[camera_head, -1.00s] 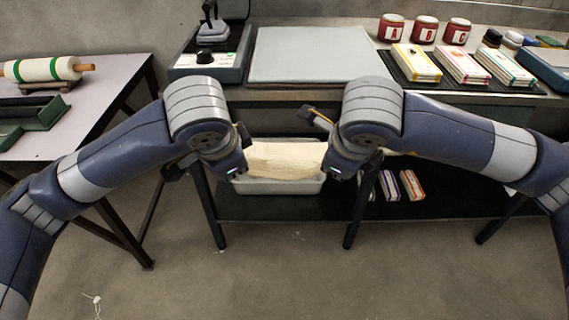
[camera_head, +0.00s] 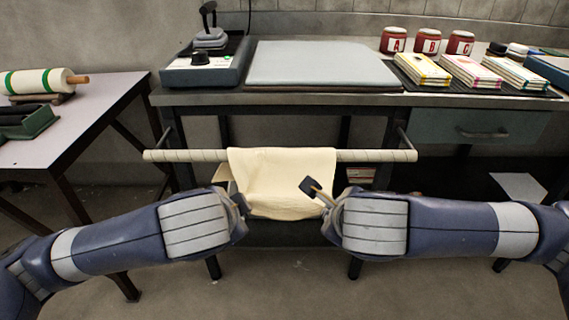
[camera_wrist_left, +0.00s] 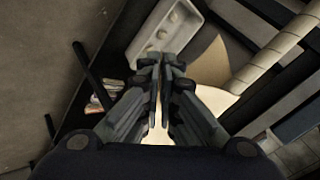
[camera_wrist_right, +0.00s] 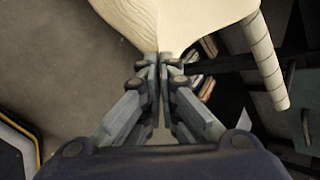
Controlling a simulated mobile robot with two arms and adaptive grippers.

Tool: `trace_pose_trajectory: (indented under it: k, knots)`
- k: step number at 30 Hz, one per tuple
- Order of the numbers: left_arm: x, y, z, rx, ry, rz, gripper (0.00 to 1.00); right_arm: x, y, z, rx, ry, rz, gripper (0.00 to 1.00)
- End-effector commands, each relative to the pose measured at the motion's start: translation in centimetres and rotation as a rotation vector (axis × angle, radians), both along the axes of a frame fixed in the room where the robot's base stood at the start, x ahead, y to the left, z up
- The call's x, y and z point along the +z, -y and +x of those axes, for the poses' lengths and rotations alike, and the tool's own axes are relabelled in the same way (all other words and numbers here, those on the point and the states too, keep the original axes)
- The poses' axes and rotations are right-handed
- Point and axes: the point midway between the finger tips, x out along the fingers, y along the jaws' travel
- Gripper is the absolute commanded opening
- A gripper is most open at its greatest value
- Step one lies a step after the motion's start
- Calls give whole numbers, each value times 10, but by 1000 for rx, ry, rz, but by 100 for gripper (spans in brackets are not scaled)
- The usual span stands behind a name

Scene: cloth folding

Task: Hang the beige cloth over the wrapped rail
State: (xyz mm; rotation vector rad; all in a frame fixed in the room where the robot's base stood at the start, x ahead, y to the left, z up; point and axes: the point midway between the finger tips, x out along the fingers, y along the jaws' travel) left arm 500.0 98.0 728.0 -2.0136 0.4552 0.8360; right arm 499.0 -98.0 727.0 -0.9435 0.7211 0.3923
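In the right wrist view, my right gripper (camera_wrist_right: 160,60) is shut on the lower edge of the cloth (camera_wrist_right: 185,20), which gathers at the fingertips.
The rail stands out from the front of a workbench that bears a grey mat (camera_head: 320,66), a device (camera_head: 205,65), red jars (camera_head: 428,42) and several boxes (camera_head: 422,69). A pale tray (camera_wrist_left: 165,30) is below. A side table (camera_head: 60,145) stands at left.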

Motion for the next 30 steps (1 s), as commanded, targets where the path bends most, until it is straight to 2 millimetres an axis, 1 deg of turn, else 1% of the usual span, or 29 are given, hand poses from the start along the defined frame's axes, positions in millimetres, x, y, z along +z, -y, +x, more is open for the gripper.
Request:
trace_pose_trajectory:
  k: [1, 3, 13, 15, 17, 18, 30]
  knots:
    - [-5, -1, 0, 2, 5, 1, 0, -5, 1, 0, -3, 6, 0, 0]
    - [-7, -1, 0, 3, 11, 0, 0, -6, 1, 0, -4, 12, 2, 0]
    - [-7, -1, 0, 5, 15, -1, 0, -6, 1, 0, -5, 18, 2, 0]
    - [-7, -1, 0, 5, 15, -1, 18, -6, 1, 0, -5, 17, 3, 18]
    - [-7, -1, 0, 5, 15, -1, 32, -6, 1, 0, -5, 17, 3, 31]
    - [-7, -1, 0, 4, 16, -2, 33, -6, 0, 0, -5, 17, 3, 33]
    - [-7, 0, 0, 2, 15, -2, 33, -6, 0, 0, -3, 17, 3, 33]
